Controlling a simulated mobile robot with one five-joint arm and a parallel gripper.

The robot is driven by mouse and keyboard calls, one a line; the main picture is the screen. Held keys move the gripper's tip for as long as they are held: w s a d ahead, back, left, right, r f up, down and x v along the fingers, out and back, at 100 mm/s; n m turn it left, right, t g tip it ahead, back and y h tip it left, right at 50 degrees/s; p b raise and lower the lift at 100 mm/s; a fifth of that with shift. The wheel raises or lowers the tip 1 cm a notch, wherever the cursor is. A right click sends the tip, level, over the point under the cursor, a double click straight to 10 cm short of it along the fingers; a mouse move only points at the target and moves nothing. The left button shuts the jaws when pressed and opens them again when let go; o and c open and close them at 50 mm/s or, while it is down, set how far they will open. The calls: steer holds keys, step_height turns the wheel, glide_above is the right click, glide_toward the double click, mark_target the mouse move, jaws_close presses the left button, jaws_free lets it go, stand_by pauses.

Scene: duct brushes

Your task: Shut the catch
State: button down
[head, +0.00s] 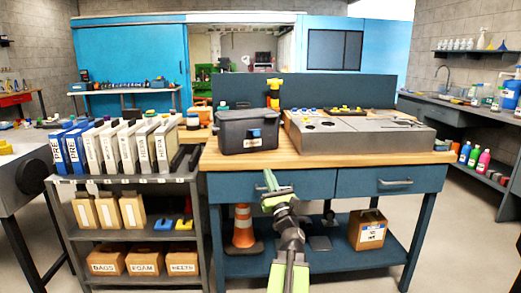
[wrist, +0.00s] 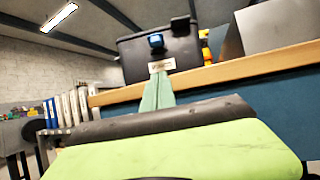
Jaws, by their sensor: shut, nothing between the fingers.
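A dark grey lidded box (head: 248,130) stands on the wooden worktop, left of its middle. A small blue catch (head: 256,133) sits on the box's front face, above a pale label. In the wrist view the blue catch (wrist: 156,41) is on the box (wrist: 185,50), near the top of its front. The lid looks down; I cannot tell how the catch is set. My gripper (head: 269,180) is below the worktop edge, in front of the drawers, apart from the box. Its green fingers (wrist: 158,92) are together and empty, pointing up towards the label.
The worktop edge (head: 330,160) lies between my gripper and the box. A grey unit (head: 360,135) stands right of the box, and a yellow-orange tool (head: 273,92) behind it. A shelf of binders (head: 120,145) is at left. The open floor is at the front right.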

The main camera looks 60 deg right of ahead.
mark_target(261, 161)
steer(key=p+x, duration=0.5)
steer(key=x, duration=0.5)
steer(key=shift+r, duration=0.15)
steer(key=r+p, duration=0.2)
steer(key=w+r+p, duration=0.1)
steer(key=p, duration=0.1)
steer(key=shift+d+r, duration=0.25)
steer(key=shift+r, duration=0.1)
steer(key=shift+f, duration=0.1)
